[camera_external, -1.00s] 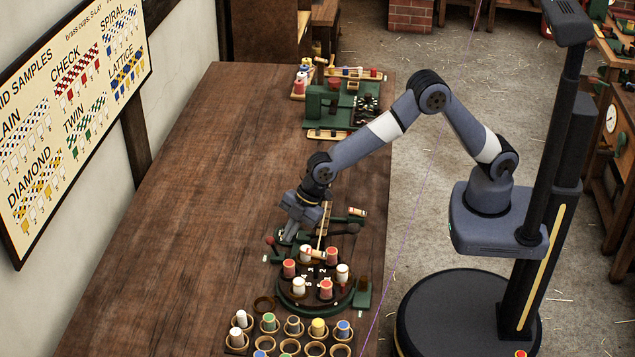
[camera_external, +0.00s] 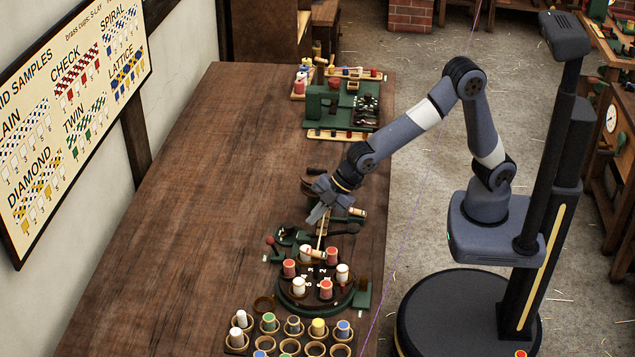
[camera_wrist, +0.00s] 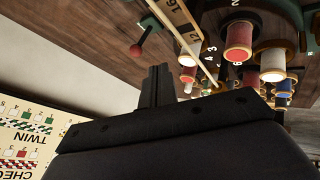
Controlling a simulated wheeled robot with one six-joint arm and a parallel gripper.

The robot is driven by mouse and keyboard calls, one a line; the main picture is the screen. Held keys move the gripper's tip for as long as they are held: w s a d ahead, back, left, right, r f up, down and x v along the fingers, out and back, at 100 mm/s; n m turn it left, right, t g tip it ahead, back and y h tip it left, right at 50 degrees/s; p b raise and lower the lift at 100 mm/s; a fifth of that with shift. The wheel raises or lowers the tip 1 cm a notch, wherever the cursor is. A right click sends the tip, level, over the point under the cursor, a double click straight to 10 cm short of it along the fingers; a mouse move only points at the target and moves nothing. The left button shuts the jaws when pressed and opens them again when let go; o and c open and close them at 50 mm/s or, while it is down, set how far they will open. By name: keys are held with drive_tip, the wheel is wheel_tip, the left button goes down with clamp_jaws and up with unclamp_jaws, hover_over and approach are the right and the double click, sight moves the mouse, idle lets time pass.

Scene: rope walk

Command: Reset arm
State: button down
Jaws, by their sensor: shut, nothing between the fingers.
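My gripper (camera_external: 317,215) is shut and empty. In the external view it hangs above the bench, just behind the round braiding stand (camera_external: 296,303). The stand carries red and white bobbins, among them a red bobbin (camera_external: 326,288) and a white bobbin (camera_external: 299,286). In the wrist view my dark gripper fingers (camera_wrist: 157,84) point up past the tilted bench. A red bobbin (camera_wrist: 238,40) and a white bobbin (camera_wrist: 272,65) show at the right, apart from the fingers. A pale numbered rule (camera_wrist: 178,22) runs near the fingertips.
A rack of bobbin cups (camera_external: 291,347) stands at the bench's front. A green fixture (camera_external: 330,103) sits at the far end. The left half of the bench (camera_external: 190,200) is bare. A sample board (camera_external: 75,105) hangs on the left wall.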

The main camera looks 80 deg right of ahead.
drive_tip(key=shift+v, duration=0.9)
drive_tip(key=p, duration=0.2)
approach(274, 248)
drive_tip(key=a+f, duration=0.1)
drive_tip(key=s+a+f, duration=0.1)
drive_tip(key=shift+s+a+f, duration=0.1)
drive_tip(key=shift+f, duration=0.2)
drive_tip(key=shift+w+r+g+p, duration=0.35)
drive_tip(key=shift+w+g+p, duration=0.25)
drive_tip(key=shift+p, duration=0.1)
drive_tip(key=shift+w+r+m+g+p, duration=0.1)
drive_tip(key=shift+w+m+g+p, duration=0.2)
drive_tip(key=shift+w+g, duration=0.2)
drive_tip(key=shift+s, duration=0.1)
